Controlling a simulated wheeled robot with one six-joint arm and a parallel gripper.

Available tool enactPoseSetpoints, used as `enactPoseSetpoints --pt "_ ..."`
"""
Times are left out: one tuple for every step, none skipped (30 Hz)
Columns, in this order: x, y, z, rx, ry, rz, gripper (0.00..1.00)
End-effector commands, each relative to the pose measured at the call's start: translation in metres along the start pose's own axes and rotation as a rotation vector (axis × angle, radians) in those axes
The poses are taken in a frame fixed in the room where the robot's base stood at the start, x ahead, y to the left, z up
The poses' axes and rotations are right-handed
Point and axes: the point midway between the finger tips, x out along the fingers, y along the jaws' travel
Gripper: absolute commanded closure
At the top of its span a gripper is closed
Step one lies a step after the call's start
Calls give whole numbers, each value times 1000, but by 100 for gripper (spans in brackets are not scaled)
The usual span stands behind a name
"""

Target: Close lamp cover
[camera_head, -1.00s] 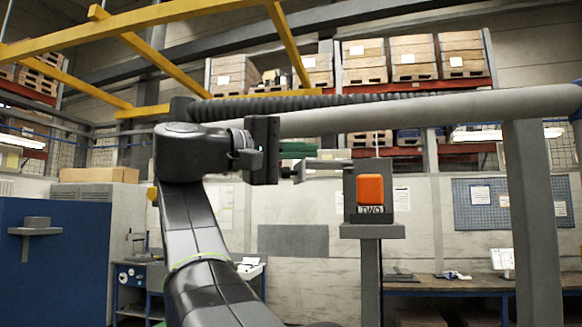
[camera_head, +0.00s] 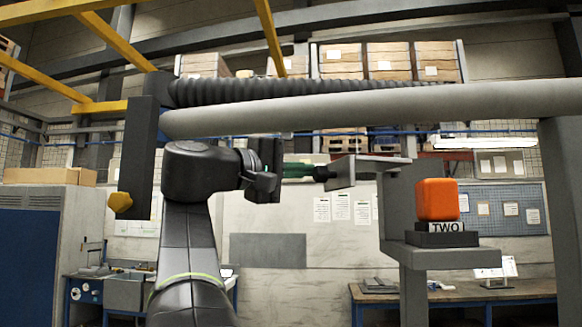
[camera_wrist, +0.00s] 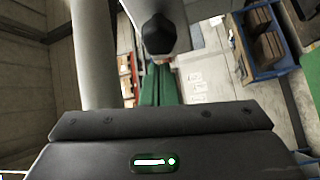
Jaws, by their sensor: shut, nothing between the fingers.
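An orange lamp (camera_head: 437,199) sits on a dark base marked TWO, on a grey stand (camera_head: 452,256). A grey upright panel with a flat plate (camera_head: 370,166) stands just left of the lamp and appears to be its cover. The lamp's front and right side show uncovered. My gripper (camera_head: 325,173), with green fingers, is shut and empty at the plate's left end. I cannot tell whether it touches the plate. In the wrist view the green fingers (camera_wrist: 165,85) point away from the camera, and the lamp cannot be made out.
A thick grey pipe (camera_head: 380,108) and a ribbed dark hose (camera_head: 300,90) cross just above my arm. A dark post with a yellow end (camera_head: 120,203) hangs at left. A workbench (camera_head: 500,292) stands behind. In the wrist view a dark-ended grey bar (camera_wrist: 158,35) is close above the fingers.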

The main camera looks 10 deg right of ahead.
Motion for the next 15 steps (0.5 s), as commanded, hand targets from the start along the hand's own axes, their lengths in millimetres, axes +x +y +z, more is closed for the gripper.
enactPoseSetpoints --pt "-2 0 4 0 1 0 100" --pt "-2 0 6 0 0 0 100" --pt "-3 0 8 -1 0 0 100" --pt "-4 0 10 -1 0 0 100" --pt "-4 0 11 -1 0 0 100" --pt "-4 0 12 -1 0 0 100" --pt "-5 0 12 -1 0 0 100" --pt "-5 -1 12 -1 0 0 100" --pt "-5 -1 13 -2 0 0 100" --pt "-5 -1 13 -2 0 0 100" --pt "-5 -1 13 -1 0 0 100" --pt "-5 -1 13 -2 0 0 100" --pt "-5 -1 13 -1 0 0 100" --pt "-5 -1 13 -1 0 0 100" --pt "-5 -1 13 -1 0 0 100"
